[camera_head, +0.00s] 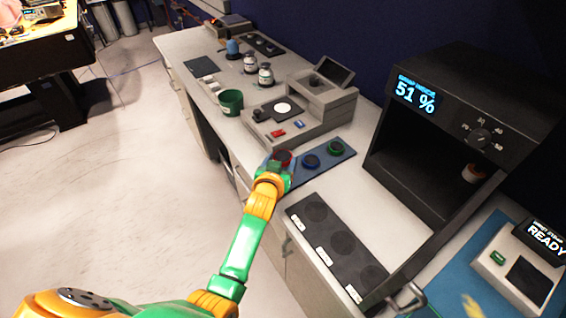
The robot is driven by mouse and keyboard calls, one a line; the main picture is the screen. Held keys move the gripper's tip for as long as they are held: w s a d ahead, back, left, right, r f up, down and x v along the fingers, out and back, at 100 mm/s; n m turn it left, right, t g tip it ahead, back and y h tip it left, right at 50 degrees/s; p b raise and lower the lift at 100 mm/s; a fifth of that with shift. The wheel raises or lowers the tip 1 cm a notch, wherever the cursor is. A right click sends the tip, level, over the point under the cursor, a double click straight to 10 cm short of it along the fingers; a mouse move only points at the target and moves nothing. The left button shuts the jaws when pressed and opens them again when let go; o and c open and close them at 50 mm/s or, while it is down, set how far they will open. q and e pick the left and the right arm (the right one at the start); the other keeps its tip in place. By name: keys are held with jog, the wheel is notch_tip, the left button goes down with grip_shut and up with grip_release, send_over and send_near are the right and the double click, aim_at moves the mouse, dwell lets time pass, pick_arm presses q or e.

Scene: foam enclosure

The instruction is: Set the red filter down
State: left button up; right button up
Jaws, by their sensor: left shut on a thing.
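The red filter (283,155) is a small dark-rimmed red disc at the left end of the blue mat (336,147). My left gripper (281,162) is shut on the red filter, and its fingers partly hide it. I cannot tell whether the filter touches the mat or is held just above it. The blue filter (311,161) and the green filter (336,148) lie on the mat to the right. My right gripper is not in view.
A black panel (345,243) with round dark spots lies in front of the mat. Behind it stand a grey device (312,112) and a green cup (231,102). The black enclosure (455,65), reading 51 %, stands at right, with a handle (408,298) at the lower edge.

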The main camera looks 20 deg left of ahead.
pick_arm(q)
notch_tip(320, 180, up, 2)
jog(key=shift+s+d+r, duration=0.1)
jog(key=shift+s, duration=0.05)
jog(key=s+a+f, duration=0.1)
jog(key=a+f+b, duration=0.1)
jog(key=a, duration=0.1)
jog(key=s+a+f, duration=0.1)
jog(key=a+f, duration=0.1)
jog(key=shift+s+b, duration=0.35)
jog(key=shift+b, duration=0.05)
jog(key=s+d+r+m+g+h+b, duration=0.2)
jog(key=s+m+h, duration=0.4)
jog(key=s, duration=0.4)
jog(key=s+d+r+m+g+h+b, duration=0.2)
jog(key=s+r+m+h, duration=0.4)
jog(key=s, duration=0.4)
jog(key=shift+d+r+g+h+b, duration=0.3)
jog(key=shift+d+r+g, duration=0.5)
jog(key=shift+d+g, duration=0.1)
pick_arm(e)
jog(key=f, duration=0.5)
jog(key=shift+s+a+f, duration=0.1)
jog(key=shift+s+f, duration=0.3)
